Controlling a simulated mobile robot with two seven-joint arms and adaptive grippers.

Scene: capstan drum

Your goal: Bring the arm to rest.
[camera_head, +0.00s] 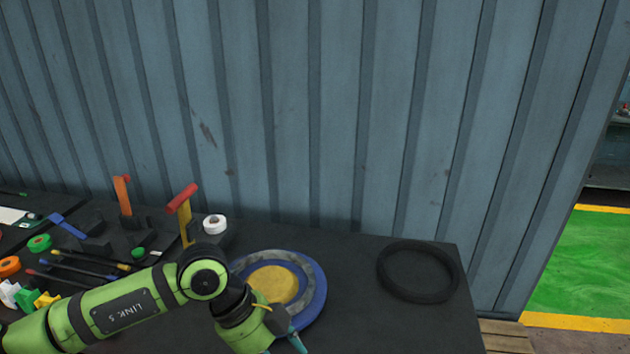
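A green arm of mine comes in from the lower left. Its gripper (284,345) hangs at the bottom edge of the head view, in front of the round drum. Teal finger parts show there, but the tips are cut off, so I cannot tell whether it is open or shut. The drum (310,283) is a blue and grey disc with a yellow middle, on the dark table (390,325). The gripper overlaps its near side in the picture; I cannot tell if they touch. My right gripper is not in view.
A black ring (453,290) lies at the table's right. Red-handled (182,196) and orange-handled (122,190) upright tools, a white tape roll (215,223), an orange roll (9,266) and several rods crowd the left. A corrugated wall (330,110) stands behind. The front right table is clear.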

